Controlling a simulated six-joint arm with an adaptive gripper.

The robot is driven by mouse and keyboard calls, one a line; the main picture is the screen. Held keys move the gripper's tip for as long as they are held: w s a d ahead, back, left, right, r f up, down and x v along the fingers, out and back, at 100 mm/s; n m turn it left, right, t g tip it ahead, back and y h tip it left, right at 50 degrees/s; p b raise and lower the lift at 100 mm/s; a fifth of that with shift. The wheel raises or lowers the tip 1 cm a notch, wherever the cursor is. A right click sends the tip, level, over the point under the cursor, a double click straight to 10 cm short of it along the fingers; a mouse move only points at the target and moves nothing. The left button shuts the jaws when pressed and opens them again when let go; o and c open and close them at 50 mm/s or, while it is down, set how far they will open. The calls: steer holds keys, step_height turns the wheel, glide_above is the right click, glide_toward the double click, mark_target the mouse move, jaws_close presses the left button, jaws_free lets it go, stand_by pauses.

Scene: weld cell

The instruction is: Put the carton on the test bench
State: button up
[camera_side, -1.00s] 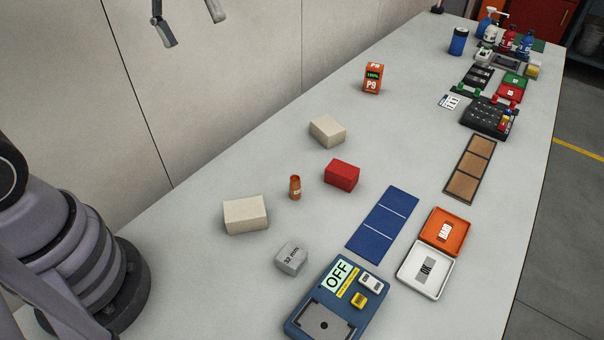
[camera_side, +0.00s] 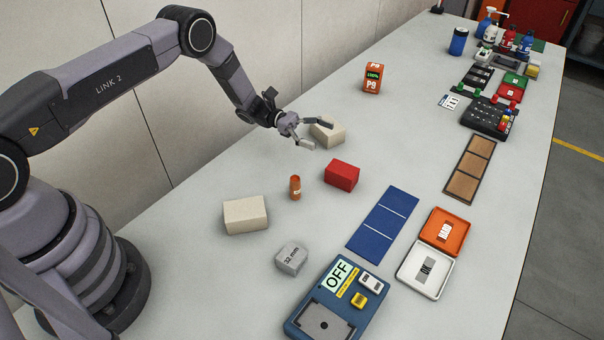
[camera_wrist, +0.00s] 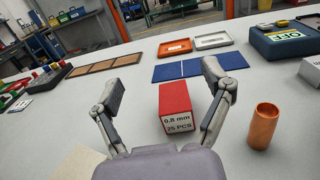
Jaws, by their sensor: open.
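A red carton (camera_side: 342,175) stands on the table, and it also shows in the wrist view (camera_wrist: 176,108) with a label reading 0.8 mm, 25 PCS. My gripper (camera_side: 315,133) is open and empty, above the table and close to a cream block (camera_side: 327,132), which it partly covers. In the wrist view my gripper (camera_wrist: 165,82) frames the red carton between its spread fingers, with the carton ahead and apart from them. A blue unit marked OFF (camera_side: 330,300), with a grey plate, lies at the front; no label names it a test bench.
A copper cylinder (camera_side: 295,188), another cream block (camera_side: 245,215) and a grey 32 mm block (camera_side: 291,259) stand nearby. A blue panelled mat (camera_side: 383,224), orange tray (camera_side: 458,215) and white tray (camera_side: 445,288) lie right. An orange P9 box (camera_side: 373,78) stands behind.

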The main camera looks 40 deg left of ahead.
glide_toward(346, 170)
steer(key=d, duration=0.2)
steer(key=shift+w+d+f, duration=0.1)
steer(key=shift+d+f, duration=0.2)
steer(key=shift+d+r, duration=0.15)
steer(key=shift+d, duration=0.35)
steer(key=d, duration=0.6)
steer(key=shift+w+d, duration=0.25)
steer(key=shift+w, duration=0.1)
steer(key=c, duration=1.1)
steer(key=shift+c, duration=0.4)
steer(key=shift+r, duration=0.2)
